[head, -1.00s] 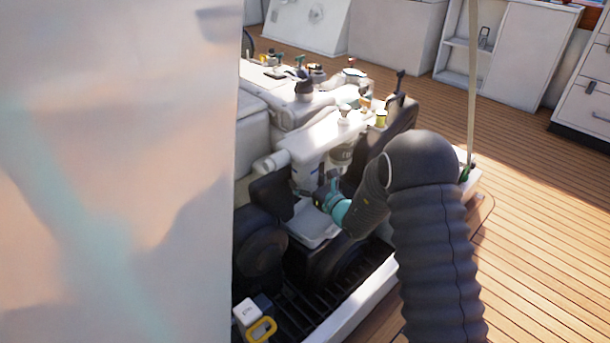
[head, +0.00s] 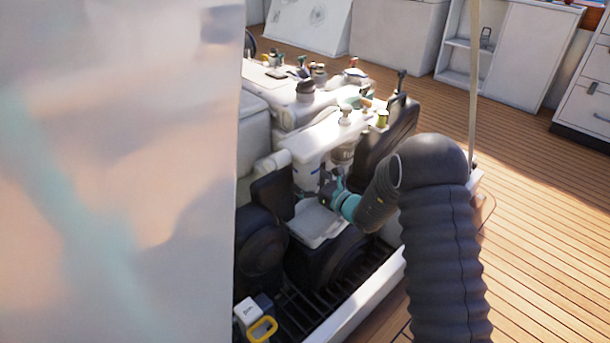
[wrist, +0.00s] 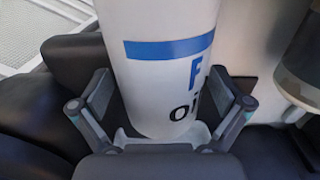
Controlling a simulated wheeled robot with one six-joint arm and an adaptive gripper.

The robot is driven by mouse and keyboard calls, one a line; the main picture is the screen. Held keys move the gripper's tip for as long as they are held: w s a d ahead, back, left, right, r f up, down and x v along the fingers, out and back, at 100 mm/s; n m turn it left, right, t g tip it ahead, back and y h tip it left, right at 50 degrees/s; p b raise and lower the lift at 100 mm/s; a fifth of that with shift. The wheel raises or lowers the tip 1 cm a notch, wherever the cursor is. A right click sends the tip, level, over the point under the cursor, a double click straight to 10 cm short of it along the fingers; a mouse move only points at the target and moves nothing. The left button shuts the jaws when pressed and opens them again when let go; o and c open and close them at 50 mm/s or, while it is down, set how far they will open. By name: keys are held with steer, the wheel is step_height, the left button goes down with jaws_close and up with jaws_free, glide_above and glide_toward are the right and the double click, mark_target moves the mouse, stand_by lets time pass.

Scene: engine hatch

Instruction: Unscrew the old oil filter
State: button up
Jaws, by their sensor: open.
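The oil filter (wrist: 165,60) is a white cylinder with a blue band and dark lettering, upright in the middle of the wrist view. In the head view the filter (head: 306,177) shows only in part, on the engine's near side. My gripper (wrist: 165,95) is open, with one finger on each side of the filter's lower part. A gap shows at the left finger; whether the right finger touches is hard to tell. In the head view my gripper (head: 328,190) is small at the filter, below the engine top. The filter's upper end is outside the wrist view.
A pale tray (head: 316,226) lies below the filter. Dark engine parts (head: 385,140) stand close on the right, and a grey cylinder (wrist: 305,65) is right of the filter. A large pale panel (head: 120,170) blocks the head view's left. Wooden deck (head: 545,200) is clear at right.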

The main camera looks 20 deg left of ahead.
steer(key=shift+n+g+y, duration=1)
steer(key=shift+n+g, duration=0.8)
steer(key=shift+g, duration=0.8)
steer(key=c, duration=1.5)
steer(key=shift+s+a+m+t+h, duration=0.15)
steer(key=shift+m+t+h, duration=0.45)
steer(key=shift+m+t, duration=1)
steer(key=shift+c, duration=0.2)
steer(key=shift+s+a+t, duration=0.1)
steer(key=shift+t, duration=0.5)
steer(key=shift+t+h, duration=0.3)
steer(key=shift+m+t+h, duration=0.8)
steer(key=shift+m+t, duration=0.3)
steer(key=shift+t, duration=0.2)
